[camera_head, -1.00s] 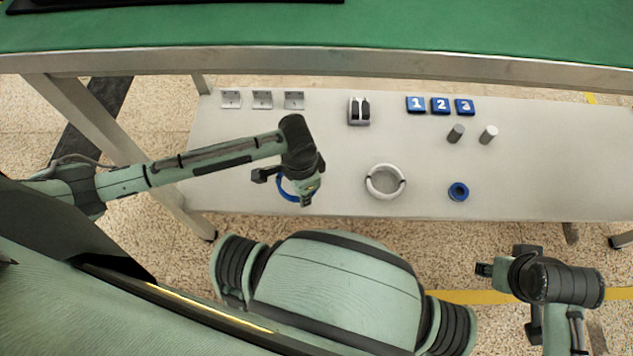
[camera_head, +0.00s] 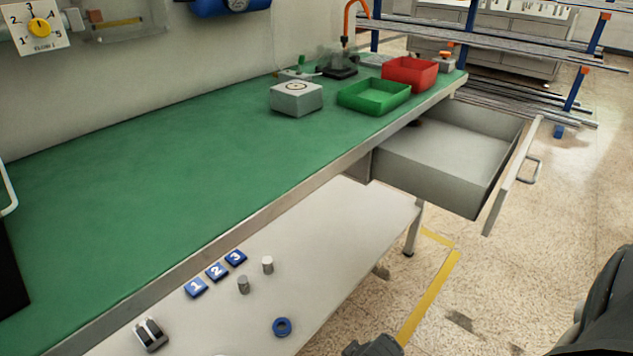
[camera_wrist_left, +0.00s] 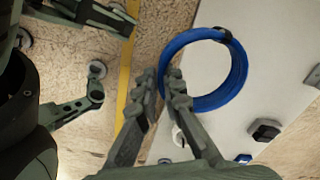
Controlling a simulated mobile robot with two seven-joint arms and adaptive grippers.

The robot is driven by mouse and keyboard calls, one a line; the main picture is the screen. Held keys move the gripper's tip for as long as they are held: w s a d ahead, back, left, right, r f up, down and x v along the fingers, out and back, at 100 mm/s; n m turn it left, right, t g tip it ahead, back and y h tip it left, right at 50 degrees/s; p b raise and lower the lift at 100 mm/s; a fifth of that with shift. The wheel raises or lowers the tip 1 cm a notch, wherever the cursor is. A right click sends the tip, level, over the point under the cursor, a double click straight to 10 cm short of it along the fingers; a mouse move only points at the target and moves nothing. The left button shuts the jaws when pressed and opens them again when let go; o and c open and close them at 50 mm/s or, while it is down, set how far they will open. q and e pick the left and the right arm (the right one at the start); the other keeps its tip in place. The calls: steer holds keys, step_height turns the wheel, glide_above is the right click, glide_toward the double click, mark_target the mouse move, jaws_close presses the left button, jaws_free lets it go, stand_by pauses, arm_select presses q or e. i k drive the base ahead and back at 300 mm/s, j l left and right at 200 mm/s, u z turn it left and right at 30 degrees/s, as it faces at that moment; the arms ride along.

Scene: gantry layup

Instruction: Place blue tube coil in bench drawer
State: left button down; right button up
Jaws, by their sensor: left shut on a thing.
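The blue tube coil (camera_wrist_left: 243,72) shows as a ring with a dark band in the left wrist view. My left gripper (camera_wrist_left: 168,85) is shut on the near side of its ring, and the coil appears above the pale shelf. The left gripper and the held coil are outside the head view. The bench drawer (camera_head: 430,183) is pulled open under the right end of the green bench. Its visible inside looks empty; its rear is hidden under the bench. A dark part of my right arm shows at the bottom edge of the head view; its jaw state is unclear.
A green tray (camera_head: 374,95), a red bin (camera_head: 410,73) and a grey box (camera_head: 296,98) stand on the bench (camera_head: 170,165). Floor before the drawer is clear.

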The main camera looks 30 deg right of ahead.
mark_target(417, 152)
steer(key=k+l+z, duration=0.15)
steer(key=l, duration=1.1)
steer(key=k+l+z, duration=0.15)
steer(key=l, duration=1.1)
steer(key=k+l+z, duration=0.15)
steer(key=l, duration=1.1)
